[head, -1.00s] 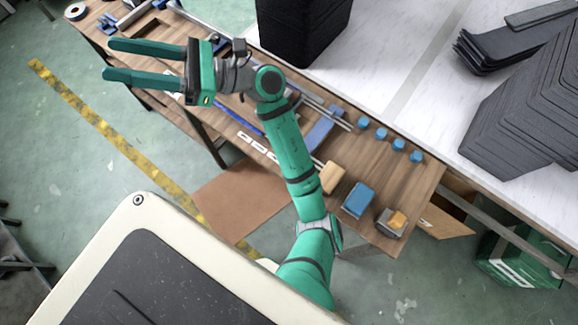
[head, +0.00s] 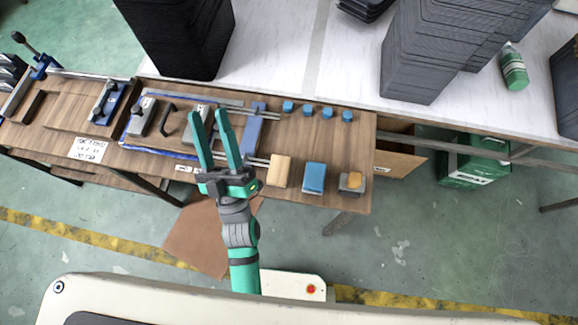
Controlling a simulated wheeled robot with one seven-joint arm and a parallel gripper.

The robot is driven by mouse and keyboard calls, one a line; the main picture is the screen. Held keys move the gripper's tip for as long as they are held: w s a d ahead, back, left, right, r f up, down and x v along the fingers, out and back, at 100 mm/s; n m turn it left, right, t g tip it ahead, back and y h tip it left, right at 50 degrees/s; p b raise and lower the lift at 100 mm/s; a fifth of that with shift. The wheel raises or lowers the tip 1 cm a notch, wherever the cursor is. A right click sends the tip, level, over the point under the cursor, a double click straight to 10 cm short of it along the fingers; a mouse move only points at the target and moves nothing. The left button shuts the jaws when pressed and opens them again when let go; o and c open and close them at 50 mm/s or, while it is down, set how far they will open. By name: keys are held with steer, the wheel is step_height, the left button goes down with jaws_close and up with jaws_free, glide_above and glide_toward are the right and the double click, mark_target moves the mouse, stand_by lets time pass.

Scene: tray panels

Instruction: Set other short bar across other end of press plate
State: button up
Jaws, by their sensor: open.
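A blue short bar (head: 253,131) lies crosswise on the wooden bench, right of my gripper. A long blue bar (head: 160,152) runs along the front of the bench, and a long grey bar (head: 195,97) runs along the back. A blue and grey piece (head: 105,102) lies crosswise farther left. I cannot tell for certain which surface is the press plate. My gripper (head: 208,113) is open and empty, its two green fingers pointing away from me above the bench. They partly hide a grey block (head: 188,132).
A tan block (head: 279,171), a blue block (head: 314,177) and a grey-orange block (head: 351,182) stand at the front right. Several small blue pieces (head: 308,110) sit behind them. Tall dark tray stacks (head: 180,40) stand on the white table (head: 285,65).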

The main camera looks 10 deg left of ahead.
steer(key=s+d+f+m+g+h, duration=0.4)
steer(key=s+d+f+m+g, duration=0.1)
steer(key=s+d+f, duration=0.3)
steer(key=s+d+f+m+g+h, duration=0.4)
steer(key=s+d+f+m, duration=0.2)
steer(key=f, duration=0.7)
steer(key=s+d, duration=0.2)
steer(key=d, duration=0.2)
steer(key=shift+s+d+g+h, duration=0.2)
steer(key=shift+g+h, duration=0.1)
steer(key=shift+g, duration=0.1)
